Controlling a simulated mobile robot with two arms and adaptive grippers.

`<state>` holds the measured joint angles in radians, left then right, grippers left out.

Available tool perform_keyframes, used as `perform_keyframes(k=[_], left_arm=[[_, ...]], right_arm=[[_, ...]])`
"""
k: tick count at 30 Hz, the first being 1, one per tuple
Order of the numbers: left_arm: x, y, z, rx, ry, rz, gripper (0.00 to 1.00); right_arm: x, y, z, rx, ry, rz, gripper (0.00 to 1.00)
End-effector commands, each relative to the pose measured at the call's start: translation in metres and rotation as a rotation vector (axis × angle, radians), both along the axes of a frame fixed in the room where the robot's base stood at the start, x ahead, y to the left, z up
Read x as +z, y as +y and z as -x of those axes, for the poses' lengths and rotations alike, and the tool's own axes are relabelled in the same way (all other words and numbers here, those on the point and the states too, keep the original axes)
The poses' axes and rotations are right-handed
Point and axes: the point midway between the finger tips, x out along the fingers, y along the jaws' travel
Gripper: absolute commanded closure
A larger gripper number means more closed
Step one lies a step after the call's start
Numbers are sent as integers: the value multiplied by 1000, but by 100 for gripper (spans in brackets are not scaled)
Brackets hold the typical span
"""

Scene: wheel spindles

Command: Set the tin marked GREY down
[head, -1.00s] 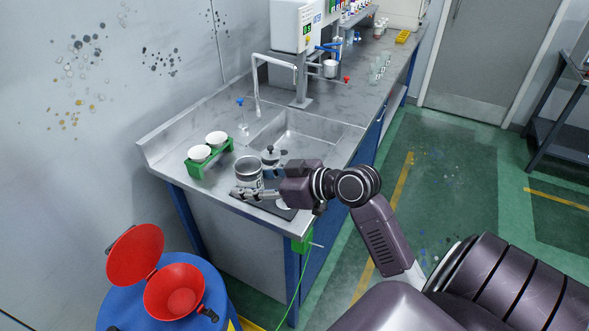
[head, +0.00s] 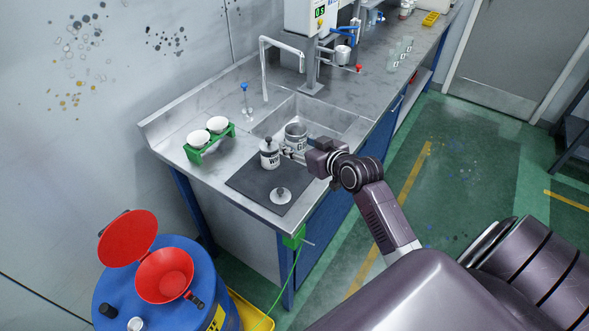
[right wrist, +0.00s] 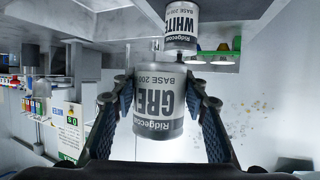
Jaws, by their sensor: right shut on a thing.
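The tin marked GREY (head: 296,132) is a silver can with a pale label and an open-looking top. My right gripper (head: 290,152) is shut on it, beside the front edge of the sink. In the right wrist view the tin (right wrist: 158,105) sits between both fingers (right wrist: 162,98), its lettering upside down. I cannot tell how high it is above the bench. My left gripper is not in view.
A lidded tin marked WHITE (head: 270,155) stands on the dark mat (head: 248,184), close left of the GREY tin. A loose knobbed lid (head: 280,195) lies on the mat. The sink (head: 318,112) is behind. A green rack (head: 212,142) holds two white bowls.

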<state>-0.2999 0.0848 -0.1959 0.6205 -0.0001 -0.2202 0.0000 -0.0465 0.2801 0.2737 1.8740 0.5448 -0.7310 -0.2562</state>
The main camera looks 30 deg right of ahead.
Motion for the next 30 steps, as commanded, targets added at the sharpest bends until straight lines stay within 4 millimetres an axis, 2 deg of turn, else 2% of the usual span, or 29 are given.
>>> perform_keyframes(k=[1, 6, 14, 18, 22, 30], left_arm=[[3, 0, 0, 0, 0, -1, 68], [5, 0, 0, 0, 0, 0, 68], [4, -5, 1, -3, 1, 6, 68], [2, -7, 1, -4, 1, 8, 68], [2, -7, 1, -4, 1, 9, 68], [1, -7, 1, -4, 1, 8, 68]], right_arm=[[-16, 0, 0, 0, 6, -4, 86], [-54, 0, 0, 0, 4, -2, 86], [-79, 0, 0, 2, 1, -1, 86], [-101, 0, 0, 2, 2, 0, 86], [-110, 0, 0, 1, -1, 1, 86], [-111, 0, 0, 1, -1, 1, 86]])
